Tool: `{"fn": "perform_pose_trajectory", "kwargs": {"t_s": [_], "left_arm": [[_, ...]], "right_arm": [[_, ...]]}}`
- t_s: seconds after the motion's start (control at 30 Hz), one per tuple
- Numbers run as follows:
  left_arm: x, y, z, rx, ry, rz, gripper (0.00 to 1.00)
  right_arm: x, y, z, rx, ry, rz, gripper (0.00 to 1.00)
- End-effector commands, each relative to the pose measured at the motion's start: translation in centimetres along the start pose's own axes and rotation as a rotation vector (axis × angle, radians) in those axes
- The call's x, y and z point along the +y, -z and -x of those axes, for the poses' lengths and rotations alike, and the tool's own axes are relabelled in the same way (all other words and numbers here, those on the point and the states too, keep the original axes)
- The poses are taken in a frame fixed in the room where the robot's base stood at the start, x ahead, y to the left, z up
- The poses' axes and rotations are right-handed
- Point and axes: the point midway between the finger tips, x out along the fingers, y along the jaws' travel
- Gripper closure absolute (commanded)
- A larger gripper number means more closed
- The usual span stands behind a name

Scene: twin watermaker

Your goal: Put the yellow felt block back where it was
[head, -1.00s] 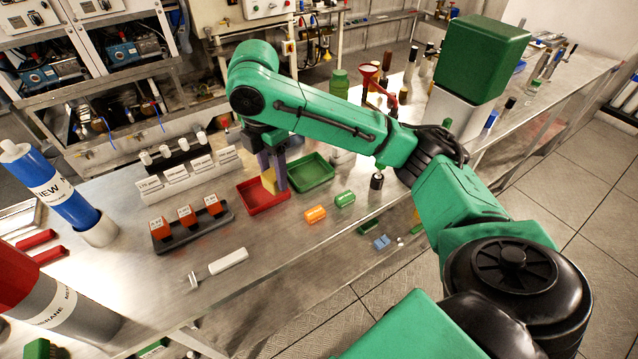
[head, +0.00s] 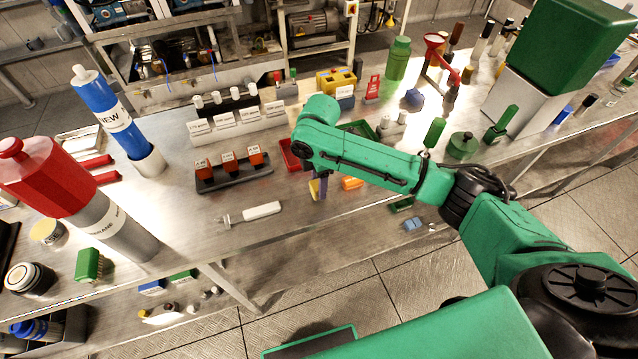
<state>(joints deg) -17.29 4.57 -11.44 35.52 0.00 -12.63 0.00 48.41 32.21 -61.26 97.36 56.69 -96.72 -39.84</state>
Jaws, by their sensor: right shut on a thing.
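My right gripper (head: 318,187) points down over the front part of the steel bench and is shut on the yellow felt block (head: 313,188). The block shows only in part between the fingers; I cannot tell whether it touches the bench top. The red tray (head: 286,155) lies just behind and to the left, partly hidden by my right arm. The green tray (head: 358,128) is behind that arm, also partly hidden. My left gripper is not in view.
An orange cylinder (head: 352,183) lies right of the gripper. A dark rack with orange-red blocks (head: 235,177) and a white-handled tool (head: 262,210) are to the left. A red funnel stand (head: 438,50) is at back right. Bare bench (head: 180,235) lies front left.

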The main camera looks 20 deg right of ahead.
Motion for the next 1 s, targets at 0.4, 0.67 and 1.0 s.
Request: {"fn": "perform_pose_trajectory", "kwargs": {"t_s": [0.4,0.67,1.0], "left_arm": [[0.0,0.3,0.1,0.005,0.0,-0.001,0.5],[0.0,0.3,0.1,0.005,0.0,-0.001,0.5],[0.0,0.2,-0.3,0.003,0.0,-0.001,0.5]], "right_arm": [[0.0,0.0,-1.5,0.0,-0.001,0.001,0.45],[0.0,0.0,-1.4,0.0,-0.001,0.001,0.19],[0.1,0.0,2.0,0.001,-0.007,0.001,0.19]]}}
